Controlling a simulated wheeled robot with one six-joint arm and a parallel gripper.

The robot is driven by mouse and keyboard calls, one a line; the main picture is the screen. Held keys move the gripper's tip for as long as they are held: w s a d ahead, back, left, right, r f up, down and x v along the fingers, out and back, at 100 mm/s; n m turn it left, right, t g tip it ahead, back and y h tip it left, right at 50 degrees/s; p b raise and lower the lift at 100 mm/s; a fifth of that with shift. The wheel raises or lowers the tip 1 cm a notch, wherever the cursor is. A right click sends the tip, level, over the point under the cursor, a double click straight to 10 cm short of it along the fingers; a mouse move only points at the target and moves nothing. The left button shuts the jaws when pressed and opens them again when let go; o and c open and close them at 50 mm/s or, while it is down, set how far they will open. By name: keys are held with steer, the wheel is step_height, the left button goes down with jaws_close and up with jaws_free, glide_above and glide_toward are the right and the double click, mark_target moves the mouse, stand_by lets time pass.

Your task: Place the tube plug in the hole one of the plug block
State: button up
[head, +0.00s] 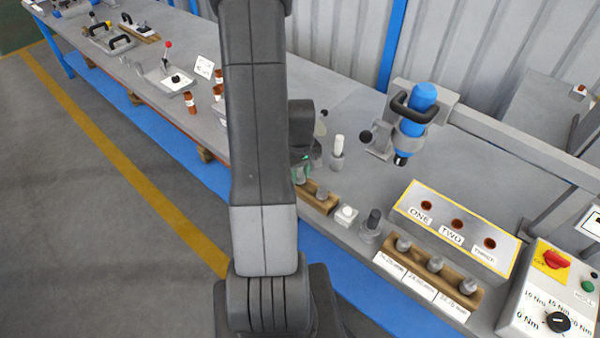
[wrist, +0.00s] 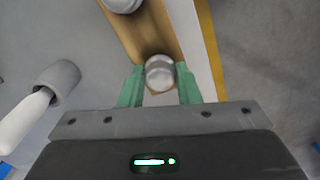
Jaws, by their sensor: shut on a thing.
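My gripper (wrist: 160,88) is shut on a silver, round-topped plug (wrist: 159,72), with a green finger on each side. The plug is at the end of a small wooden holder (wrist: 150,30); I cannot tell whether it is still seated. In the head view my gripper (head: 305,160) is over the left end of this holder (head: 320,204), partly hidden by my arm. A second grey plug (head: 322,193) stands in it. The plug block (head: 411,190) is a yellow-edged plate at the right with three brown holes; hole one (head: 426,205) looks empty.
A wooden holder (head: 470,297) with three grey plugs stands before the plug block. A white-topped post (head: 337,147), white button (head: 346,214) and dark knob (head: 372,222) stand nearby. A blue tool (head: 418,108) stands behind. A control box (head: 549,295) is at the right.

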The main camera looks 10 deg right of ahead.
mark_target(300, 174)
steer(key=shift+f, duration=0.2)
steer(key=o, duration=1.1)
steer(key=shift+r, duration=0.1)
step_height(300, 174, up, 12)
steer(key=shift+r, duration=0.15)
